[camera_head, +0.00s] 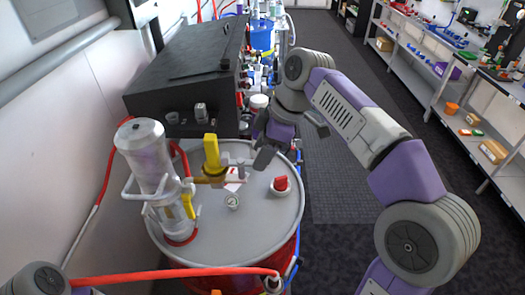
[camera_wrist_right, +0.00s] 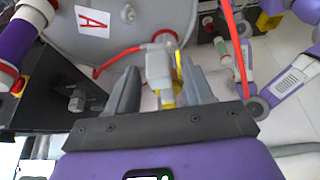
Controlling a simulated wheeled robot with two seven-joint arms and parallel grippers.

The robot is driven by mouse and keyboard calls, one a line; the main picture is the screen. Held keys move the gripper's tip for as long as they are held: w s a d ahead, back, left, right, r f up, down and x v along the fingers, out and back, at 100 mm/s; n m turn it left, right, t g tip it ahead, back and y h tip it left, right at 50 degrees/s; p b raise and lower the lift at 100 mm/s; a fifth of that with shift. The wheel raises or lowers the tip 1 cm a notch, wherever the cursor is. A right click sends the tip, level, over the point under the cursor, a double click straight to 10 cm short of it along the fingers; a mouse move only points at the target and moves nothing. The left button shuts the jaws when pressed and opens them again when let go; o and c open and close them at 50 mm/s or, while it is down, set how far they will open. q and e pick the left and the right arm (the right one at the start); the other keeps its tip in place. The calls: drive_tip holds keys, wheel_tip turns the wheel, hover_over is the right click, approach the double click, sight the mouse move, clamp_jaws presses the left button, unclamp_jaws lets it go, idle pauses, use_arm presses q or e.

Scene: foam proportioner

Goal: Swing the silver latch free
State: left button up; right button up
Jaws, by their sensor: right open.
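A small silver latch (camera_head: 201,112) sticks out from the front face of the black box in the head view. What looks like the same latch (camera_wrist_right: 76,99) shows at the left of the right wrist view, on the black box's face. My right gripper (camera_head: 260,143) is open and empty, above the drum lid, to the right of and nearer than the latch. In the right wrist view its fingers (camera_wrist_right: 160,88) stand apart, with a grey fitting with a yellow handle beyond the gap. The latch is outside the gap. My left gripper is not in view.
The black box (camera_head: 180,72) stands behind the drum lid (camera_head: 245,215). On the lid are a clear cylinder (camera_head: 148,160), a yellow-handled valve (camera_head: 211,155) and a red cap (camera_head: 281,184). A red hose (camera_head: 170,277) crosses in front. Floor at right is clear.

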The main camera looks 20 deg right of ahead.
drive_tip(key=shift+c, duration=0.3)
clamp_jaws()
drive_tip(key=shift+w+d+r+n+p, duration=0.15)
drive_tip(key=shift+w+n+p, duration=0.1)
drive_tip(key=shift+n+p, duration=0.5)
drive_tip(key=shift+w+a+n+g+h+p, duration=0.15)
drive_tip(key=shift+w+n+g+p, duration=0.7)
drive_tip(key=shift+n+p, duration=1.4)
drive_tip(key=shift+w+a+n+g+h+p, duration=0.15)
drive_tip(key=shift+w+n+g+p, duration=0.65)
drive_tip(key=shift+n+p, duration=1.45)
drive_tip(key=shift+w+a+n+g+h+p, duration=0.15)
drive_tip(key=shift+w+n+g+p, duration=0.65)
drive_tip(key=shift+n+p, duration=1.4)
drive_tip(key=shift+w+a+m+p, duration=0.1)
drive_tip(key=shift+m+p, duration=0.55)
drive_tip(key=shift+o, duration=0.3)
unclamp_jaws()
